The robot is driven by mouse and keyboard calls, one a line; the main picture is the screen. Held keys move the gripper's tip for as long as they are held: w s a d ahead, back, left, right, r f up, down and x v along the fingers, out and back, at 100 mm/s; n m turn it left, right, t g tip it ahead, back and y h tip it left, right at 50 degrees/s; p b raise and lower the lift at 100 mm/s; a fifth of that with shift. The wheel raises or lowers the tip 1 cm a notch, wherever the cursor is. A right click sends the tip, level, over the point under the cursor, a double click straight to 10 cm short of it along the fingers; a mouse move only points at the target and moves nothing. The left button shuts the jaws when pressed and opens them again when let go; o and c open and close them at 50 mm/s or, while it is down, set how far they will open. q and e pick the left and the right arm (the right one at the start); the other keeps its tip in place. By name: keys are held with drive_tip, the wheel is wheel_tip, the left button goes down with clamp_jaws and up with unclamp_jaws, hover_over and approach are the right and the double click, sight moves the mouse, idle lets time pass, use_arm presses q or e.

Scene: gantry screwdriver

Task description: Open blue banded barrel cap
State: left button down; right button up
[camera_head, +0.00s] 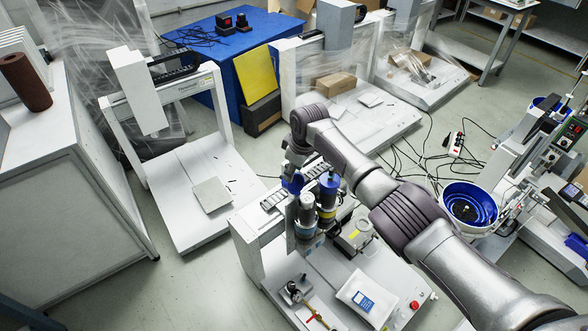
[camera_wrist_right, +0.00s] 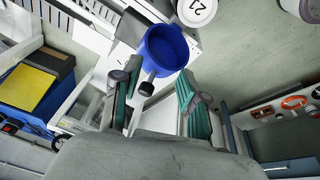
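In the head view, two upright barrels stand side by side on the middle gantry machine. One barrel (camera_head: 307,208) is grey with blue on its lower part; the other (camera_head: 328,187) has a blue upper part. My right gripper (camera_wrist_right: 158,88) has its fingers spread apart, with nothing held between them. In the wrist view, a round blue part (camera_wrist_right: 164,48) lies just beyond the fingertips, with a small black knob beside it. A white round top marked with a number (camera_wrist_right: 196,9) is at the upper edge. My right arm partly hides the gripper in the head view. My left gripper is out of view.
A white pouch with a blue label (camera_head: 366,298) lies on the machine's base. A blue bowl feeder (camera_head: 469,207) stands to the right. Another gantry machine (camera_head: 212,195) stands to the left. Cables and a power strip (camera_head: 456,144) lie on the floor.

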drive_tip(key=shift+s+d, duration=0.1)
drive_tip(key=v, duration=1.2)
